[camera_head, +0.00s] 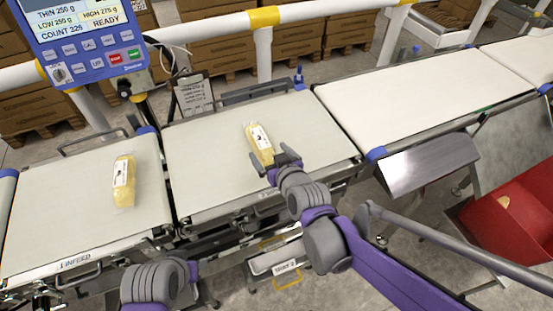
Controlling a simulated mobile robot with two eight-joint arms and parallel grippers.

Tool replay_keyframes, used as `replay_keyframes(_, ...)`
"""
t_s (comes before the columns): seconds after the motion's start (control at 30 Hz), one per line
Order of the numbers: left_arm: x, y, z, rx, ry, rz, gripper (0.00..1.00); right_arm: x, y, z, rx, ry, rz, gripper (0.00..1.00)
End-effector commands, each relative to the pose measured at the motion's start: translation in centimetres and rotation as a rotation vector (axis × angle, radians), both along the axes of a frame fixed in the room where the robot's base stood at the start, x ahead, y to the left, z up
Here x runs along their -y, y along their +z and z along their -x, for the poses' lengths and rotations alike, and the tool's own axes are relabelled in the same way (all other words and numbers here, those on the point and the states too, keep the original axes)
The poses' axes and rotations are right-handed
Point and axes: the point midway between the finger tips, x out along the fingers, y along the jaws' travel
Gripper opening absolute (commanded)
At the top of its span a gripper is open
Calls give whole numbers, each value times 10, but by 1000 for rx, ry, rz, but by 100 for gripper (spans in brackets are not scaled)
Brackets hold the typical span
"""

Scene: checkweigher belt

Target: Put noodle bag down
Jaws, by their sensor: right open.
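A yellow noodle bag (261,143) with a white label lies on the middle belt section (205,160). My right gripper (270,162) is at the near end of this bag, its fingers open and low over the belt. One finger is close to the bag's near left side and the other is to its right; I cannot tell whether they touch it. A second noodle bag (124,181) lies on the infeed belt (50,205) at the left. Part of my left arm shows at the bottom left, but its gripper is out of view.
A blue control panel (88,38) stands behind the belts at the upper left. The right belt section (420,90) is empty. A red bin (515,222) holding a yellowish item is at the far right, beside a metal chute (430,163). Boxes stand on pallets behind the railing.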

Motion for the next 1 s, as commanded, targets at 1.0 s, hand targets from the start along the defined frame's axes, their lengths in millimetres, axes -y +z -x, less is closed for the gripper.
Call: replay_keyframes(1.0, 0, 9, -1, 3, 0, 0, 50, 118, -51, 185, -533, -193, 92, 99)
